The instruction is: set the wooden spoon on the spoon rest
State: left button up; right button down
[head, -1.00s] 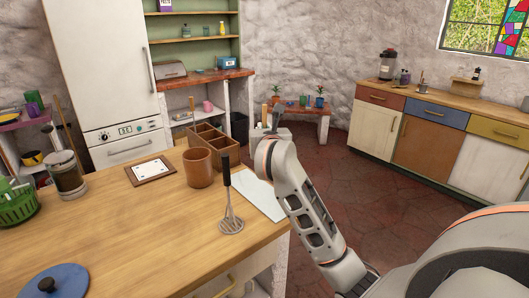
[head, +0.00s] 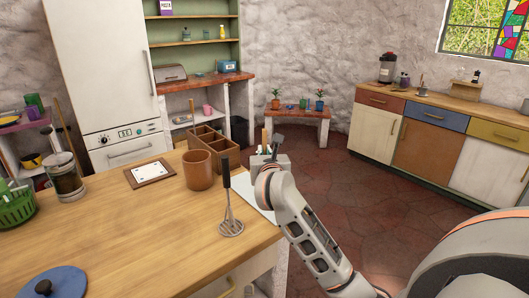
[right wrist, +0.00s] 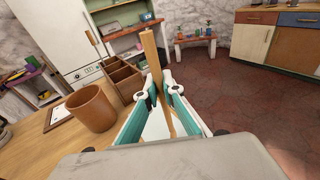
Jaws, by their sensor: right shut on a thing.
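The wooden spoon (right wrist: 151,55) shows in the right wrist view as a long, light wooden stick standing up between the fingers. My right gripper (right wrist: 161,88) is shut on it. In the head view the right gripper (head: 268,160) is small and partly hidden by my arm, over the counter's far right corner, with a bit of the wooden stick (head: 264,137) above it. Which end of the spoon shows is unclear. I cannot make out a spoon rest for certain; a brown-framed white panel (head: 150,172) lies flat on the counter. My left gripper is out of view.
A brown cup (head: 198,170) and a wooden divided box (head: 215,146) stand left of the gripper. A black-handled masher (head: 228,205) stands nearer. A white sheet (head: 254,194) lies at the right edge. The counter's middle (head: 140,225) is clear.

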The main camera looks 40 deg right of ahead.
jog(key=c, duration=2.2)
grip_release()
jog(key=shift+f, duration=0.1)
jog(key=shift+r, duration=0.2)
jog(key=shift+v, duration=6)
